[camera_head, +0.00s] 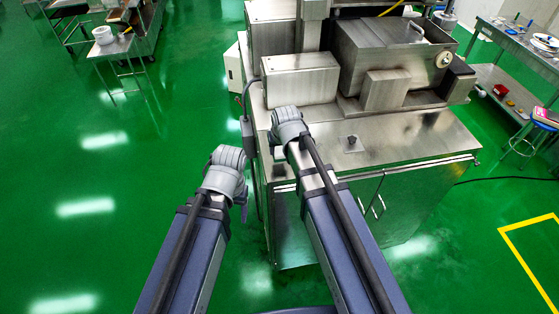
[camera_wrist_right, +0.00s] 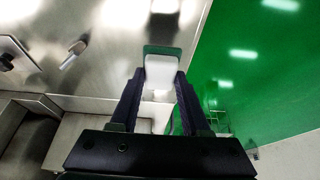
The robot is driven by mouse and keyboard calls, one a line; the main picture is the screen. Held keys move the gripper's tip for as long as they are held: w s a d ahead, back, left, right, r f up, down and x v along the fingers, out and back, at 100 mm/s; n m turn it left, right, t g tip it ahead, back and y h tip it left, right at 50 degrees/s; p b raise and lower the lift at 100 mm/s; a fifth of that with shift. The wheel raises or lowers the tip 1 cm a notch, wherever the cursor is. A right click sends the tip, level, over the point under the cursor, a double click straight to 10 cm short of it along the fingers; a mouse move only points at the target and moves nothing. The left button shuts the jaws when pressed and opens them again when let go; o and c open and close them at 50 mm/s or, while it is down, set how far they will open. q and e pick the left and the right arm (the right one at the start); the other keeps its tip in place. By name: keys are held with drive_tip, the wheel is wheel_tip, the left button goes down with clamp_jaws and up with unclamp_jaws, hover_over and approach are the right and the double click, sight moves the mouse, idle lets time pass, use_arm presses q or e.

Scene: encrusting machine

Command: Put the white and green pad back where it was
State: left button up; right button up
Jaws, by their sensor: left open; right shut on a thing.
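The white and green pad (camera_wrist_right: 161,72) is between the fingertips of my right gripper (camera_wrist_right: 160,85) in the right wrist view, with its green edge at the far end. The right gripper is shut on it. It is over the left edge of the machine's steel top (camera_head: 420,137). In the head view the pad cannot be made out and my right wrist hides most of the gripper. My left gripper (camera_head: 242,205) is left of the machine, over the floor. It is open, though its fingers are mostly hidden behind the wrist.
The steel machine has a box housing (camera_head: 300,80) and a hopper (camera_head: 395,50) at the back. A small dark fitting (camera_head: 351,143) stands on the steel top. A side table (camera_head: 525,45) is at the right. The green floor (camera_head: 60,150) at the left is largely clear.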

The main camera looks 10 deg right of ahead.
sight(280, 154)
drive_tip(key=shift+f+b, duration=1.8)
drive_tip(key=shift+b, duration=0.05)
drive_tip(key=shift+f, duration=0.2)
drive_tip(key=o, duration=1.2)
drive_tip(key=shift+r, duration=0.1)
drive_tip(key=shift+s+r+p, duration=0.2)
drive_tip(key=shift+r+p, duration=0.35)
drive_tip(key=shift+r, duration=0.1)
drive_tip(key=p+v, duration=1)
drive_tip(key=v, duration=0.1)
drive_tip(key=s+a+n+g, duration=0.1)
drive_tip(key=s, duration=0.4)
drive_tip(key=s+a+f+n+g+h, duration=0.1)
drive_tip(key=s+a+g, duration=0.1)
drive_tip(key=s, duration=0.3)
drive_tip(key=s+a+n+g, duration=0.1)
drive_tip(key=s+g, duration=0.1)
drive_tip(key=s, duration=0.4)
drive_tip(key=shift+a+f, duration=0.3)
drive_tip(key=shift+a, duration=0.05)
